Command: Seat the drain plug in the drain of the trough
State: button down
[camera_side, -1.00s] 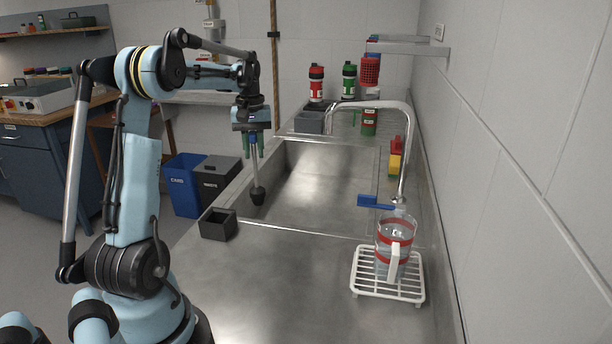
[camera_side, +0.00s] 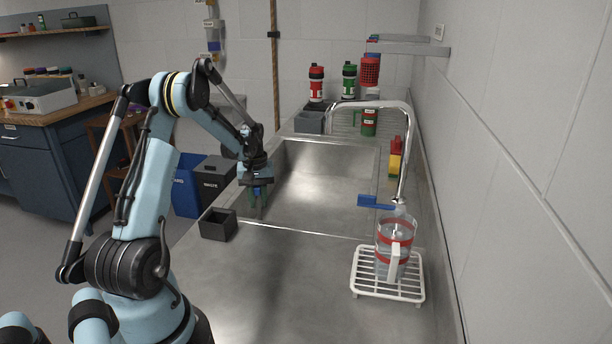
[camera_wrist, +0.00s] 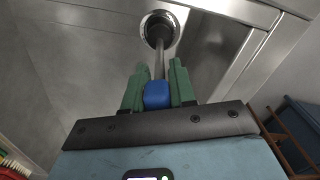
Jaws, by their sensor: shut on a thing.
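The drain plug has a blue grip (camera_wrist: 157,96) and a thin metal shaft that runs down from my gripper. My gripper (camera_wrist: 158,88) has green fingers shut on the blue grip. In the side view my gripper (camera_side: 259,188) is low at the left end of the steel trough (camera_side: 325,188). The plug's black lower end is hidden there behind the trough's near edge. In the wrist view the shaft leads to the round drain (camera_wrist: 159,27), a bright ring with a dark middle. The plug's end overlaps it; I cannot tell whether it is seated or just above.
A dark open box (camera_side: 218,225) stands on the counter near the trough's left corner. A jug (camera_side: 394,245) sits on a white rack (camera_side: 388,283). The counter's front is clear.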

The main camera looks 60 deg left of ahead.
aim_at(260, 217)
jog(key=shift+f, duration=1.2)
jog(key=c, duration=0.9)
grip_release()
